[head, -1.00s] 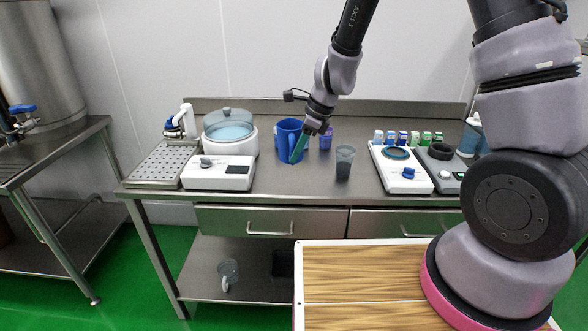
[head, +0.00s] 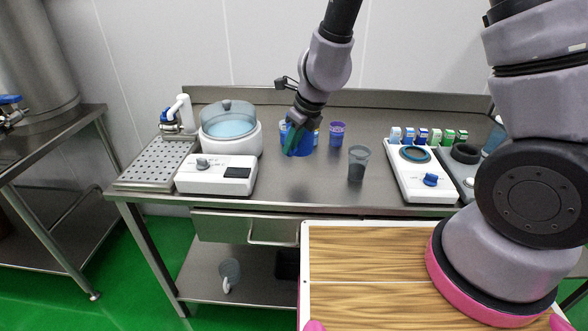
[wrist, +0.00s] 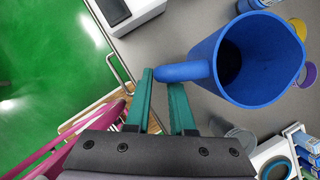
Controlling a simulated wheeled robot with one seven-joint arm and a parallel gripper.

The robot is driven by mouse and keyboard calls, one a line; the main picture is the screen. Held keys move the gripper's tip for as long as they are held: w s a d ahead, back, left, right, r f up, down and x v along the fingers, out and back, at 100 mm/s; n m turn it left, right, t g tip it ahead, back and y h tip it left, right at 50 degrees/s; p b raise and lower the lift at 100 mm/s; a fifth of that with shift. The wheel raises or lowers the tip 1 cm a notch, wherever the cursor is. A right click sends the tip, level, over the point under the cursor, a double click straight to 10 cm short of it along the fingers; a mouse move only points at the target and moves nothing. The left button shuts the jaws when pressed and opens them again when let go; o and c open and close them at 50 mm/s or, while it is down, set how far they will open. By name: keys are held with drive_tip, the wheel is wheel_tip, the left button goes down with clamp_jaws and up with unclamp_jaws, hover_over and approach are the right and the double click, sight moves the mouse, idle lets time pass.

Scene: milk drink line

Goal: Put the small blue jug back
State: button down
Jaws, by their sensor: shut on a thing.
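The blue jug (wrist: 245,65) is open-topped and looks empty, with its handle (wrist: 185,71) towards my gripper in the wrist view. My gripper (wrist: 168,80) has green fingers, one on each side of the handle, and is shut on it. In the head view the jug (head: 308,142) is at the back of the steel bench, partly hidden behind my gripper (head: 291,147). The jug looks upright; I cannot tell whether its base touches the bench.
A purple cup (head: 338,133) and a grey cup (head: 358,163) stand right of the jug. Left are a lidded pot (head: 229,135), a white control box (head: 215,175) and a perforated tray (head: 155,165). Right are a scale-like device (head: 422,180) and small cartons (head: 428,137). The front middle bench is clear.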

drive_tip(key=shift+w+f, duration=0.15)
drive_tip(key=shift+f, duration=4.05)
drive_tip(key=shift+f, duration=0.1)
drive_tip(key=c, duration=0.8)
unclamp_jaws()
drive_tip(key=shift+o, duration=0.2)
